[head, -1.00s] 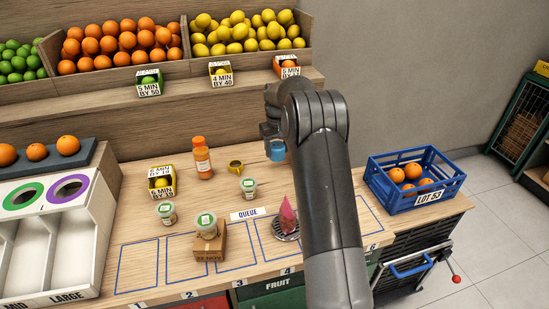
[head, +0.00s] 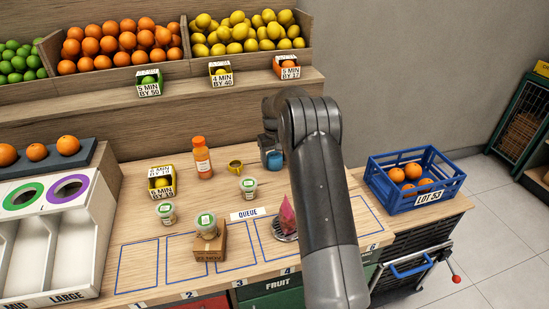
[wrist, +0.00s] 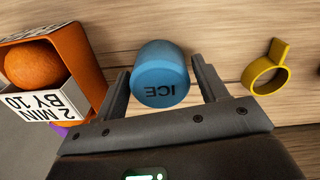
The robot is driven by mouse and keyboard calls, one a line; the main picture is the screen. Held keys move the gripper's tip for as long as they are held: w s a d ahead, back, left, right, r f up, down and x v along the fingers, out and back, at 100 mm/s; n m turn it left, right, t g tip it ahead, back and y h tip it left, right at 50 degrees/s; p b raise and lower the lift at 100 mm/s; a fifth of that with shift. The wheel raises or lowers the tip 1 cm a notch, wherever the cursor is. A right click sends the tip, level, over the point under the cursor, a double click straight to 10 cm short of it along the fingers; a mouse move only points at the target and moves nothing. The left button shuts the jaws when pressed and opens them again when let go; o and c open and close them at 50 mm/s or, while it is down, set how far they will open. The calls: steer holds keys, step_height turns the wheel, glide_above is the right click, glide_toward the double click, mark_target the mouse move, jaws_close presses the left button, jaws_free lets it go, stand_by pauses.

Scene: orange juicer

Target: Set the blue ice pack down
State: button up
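The blue ice pack (head: 273,159) is a small blue cylinder at the back of the wooden counter, just left of my arm in the head view. In the wrist view the ice pack (wrist: 160,75) shows the word ICE and sits between the two fingers of my gripper (wrist: 161,68). The fingertips lie close against both its sides, and the gripper appears shut on it. In the head view my gripper (head: 268,146) is above and around the pack, partly hidden by my arm. The pack is low, at or very near the counter; its underside contact is hidden.
A lidded cup (head: 248,185), orange bottle (head: 202,160) and pink item (head: 287,215) are nearby. A blue crate (head: 372,182) stands right.

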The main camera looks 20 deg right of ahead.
mark_target(274, 155)
steer(key=shift+o, duration=0.7)
step_height(274, 155, up, 11)
steer(key=s+a+r+t, duration=0.1)
steer(key=s+a+r, duration=0.2)
steer(key=s+r, duration=0.7)
steer(key=s+a+r+m+t, duration=0.15)
steer(key=s+r, duration=0.25)
steer(key=s, duration=0.7)
steer(key=s+a+r+t, duration=0.2)
steer(key=s+r, duration=0.1)
steer(key=s, duration=0.9)
steer(key=s+f, duration=0.2)
steer(key=s, duration=0.4)
steer(key=s+a+f+t, duration=0.1)
steer(key=s+f, duration=0.2)
steer(key=s, duration=0.4)
steer(key=shift+a+f, duration=0.25)
